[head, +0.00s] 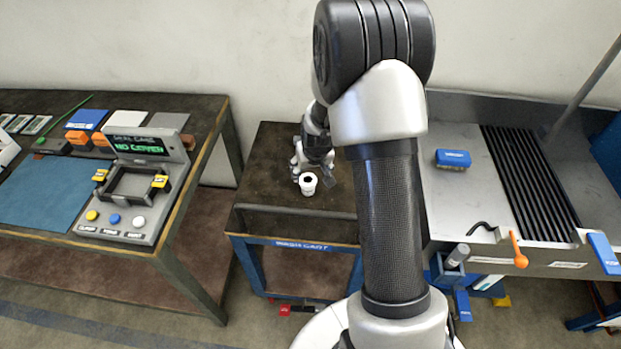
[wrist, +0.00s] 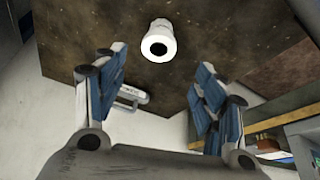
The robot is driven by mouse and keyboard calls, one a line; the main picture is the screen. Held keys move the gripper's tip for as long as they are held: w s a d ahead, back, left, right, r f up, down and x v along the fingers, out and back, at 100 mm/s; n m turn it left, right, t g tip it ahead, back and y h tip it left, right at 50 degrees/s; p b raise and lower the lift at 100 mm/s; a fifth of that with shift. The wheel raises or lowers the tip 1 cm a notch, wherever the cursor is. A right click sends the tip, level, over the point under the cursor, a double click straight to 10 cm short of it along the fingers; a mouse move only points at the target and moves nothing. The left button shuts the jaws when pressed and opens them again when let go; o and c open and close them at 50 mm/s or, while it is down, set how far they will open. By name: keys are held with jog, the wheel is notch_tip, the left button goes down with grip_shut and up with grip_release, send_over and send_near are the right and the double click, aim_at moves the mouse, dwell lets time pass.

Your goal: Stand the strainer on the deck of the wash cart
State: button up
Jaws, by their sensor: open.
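The strainer, a small white cup-like piece (head: 308,189) with a dark round opening, stands upright on the dark deck of the wash cart (head: 265,185). The strainer also shows in the wrist view (wrist: 158,29), at top centre, resting on the brown deck. My gripper (wrist: 162,72) is open, with its blue-padded fingers spread apart and nothing between them. The strainer lies just beyond the fingertips and looks clear of them. In the head view my gripper (head: 314,165) is right behind the strainer, partly hidden by my arm.
A workbench (head: 215,115) with a console (head: 145,190) and a blue mat (head: 45,192) is at the left. A grey sink unit (head: 460,205) with a blue block (head: 453,159) is at the right. The cart's left deck is bare. A raised ledge runs along its front.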

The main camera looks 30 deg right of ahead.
jog(key=s+a+r+n, duration=0.1)
jog(key=s+a+r, duration=0.45)
jog(key=r, duration=0.45)
jog(key=s+a+r+n, duration=0.1)
jog(key=s+a+r, duration=0.45)
jog(key=r, duration=0.55)
jog(key=s+a+r, duration=0.2)
jog(key=s, duration=0.7)
jog(key=s+a+r+n+y, duration=0.1)
jog(key=s+a+r, duration=0.1)
jog(key=s, duration=0.7)
jog(key=shift+s+r, duration=0.25)
jog(key=shift+r, duration=0.05)
